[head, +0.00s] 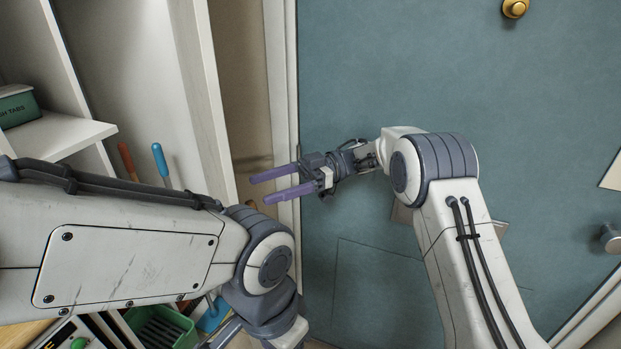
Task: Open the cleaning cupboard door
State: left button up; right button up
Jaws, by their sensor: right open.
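A white cleaning cupboard stands at the left of the head view with its inside in view, including a shelf (62,137). A tall white panel (196,80) bounds it on the right; I cannot tell whether this is its door swung open or its side wall. My right gripper (277,186) is open and empty, its two purple fingers pointing left, to the right of that panel and in front of the white frame strip. Contact cannot be told. My left arm crosses the lower left, hiding the lower cupboard; its fingers are not in view.
A green box (16,107) sits on the shelf. Orange (126,160) and blue (159,162) handles stand inside. A green crate (160,328) and blue item (212,314) are low. A teal door (420,85) with a brass knob (515,8) fills the right.

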jog(key=s+d+r, duration=0.1)
jog(key=d+r, duration=0.1)
jog(key=d, duration=0.2)
jog(key=s+d+r+p, duration=0.1)
jog(key=s+d+r, duration=0.1)
jog(key=d, duration=0.3)
jog(key=shift+s+r, duration=0.25)
jog(key=shift+r, duration=0.6)
